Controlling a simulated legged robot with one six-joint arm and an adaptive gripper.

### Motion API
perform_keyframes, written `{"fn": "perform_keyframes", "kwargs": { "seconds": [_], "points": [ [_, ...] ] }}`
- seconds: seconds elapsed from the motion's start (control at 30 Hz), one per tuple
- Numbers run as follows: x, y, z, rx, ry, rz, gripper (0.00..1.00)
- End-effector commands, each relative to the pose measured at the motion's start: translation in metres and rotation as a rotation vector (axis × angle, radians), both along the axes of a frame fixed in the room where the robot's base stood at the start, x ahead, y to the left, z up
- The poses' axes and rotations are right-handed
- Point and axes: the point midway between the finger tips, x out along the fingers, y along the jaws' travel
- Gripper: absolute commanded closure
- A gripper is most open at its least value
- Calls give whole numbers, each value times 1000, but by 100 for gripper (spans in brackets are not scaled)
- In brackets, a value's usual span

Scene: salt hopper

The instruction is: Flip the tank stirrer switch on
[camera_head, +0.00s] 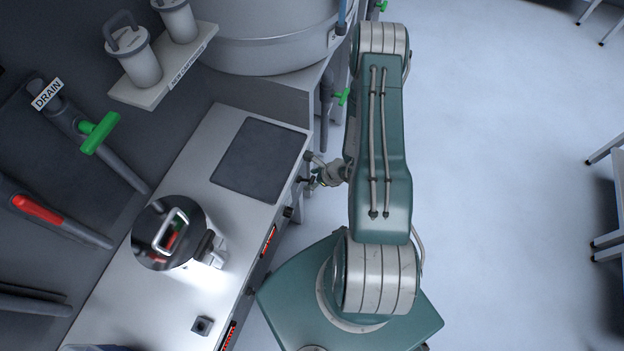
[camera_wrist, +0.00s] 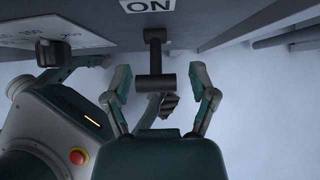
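A dark T-shaped switch handle (camera_wrist: 155,82) hangs from a panel below a white "ON" label (camera_wrist: 147,5) in the wrist view. My gripper (camera_wrist: 160,78) is open, with one finger on each side of the handle. Gaps show between both fingers and the handle, so it is not gripped. In the head view, my gripper (camera_head: 318,178) is at the front edge of the bench, right of the dark square plate. The switch is too small to make out clearly there. No "stirrer" wording is readable.
Another dark knob (camera_wrist: 52,52) with a marked dial plate (camera_wrist: 72,32) is left of my gripper. Green-handled (camera_head: 100,132) and red-handled (camera_head: 38,208) pipes line the wall. Open floor lies right.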

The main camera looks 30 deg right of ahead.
Motion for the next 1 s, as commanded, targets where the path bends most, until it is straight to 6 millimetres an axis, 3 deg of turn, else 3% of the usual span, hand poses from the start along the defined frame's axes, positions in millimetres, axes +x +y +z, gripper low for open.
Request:
{"fn": "perform_keyframes", "kwargs": {
  "seconds": [0.43,1.0],
  "points": [
    [-6,-2,5,1,6,-1,17],
    [-55,-42,83,0,4,-2,17]
  ]
}}
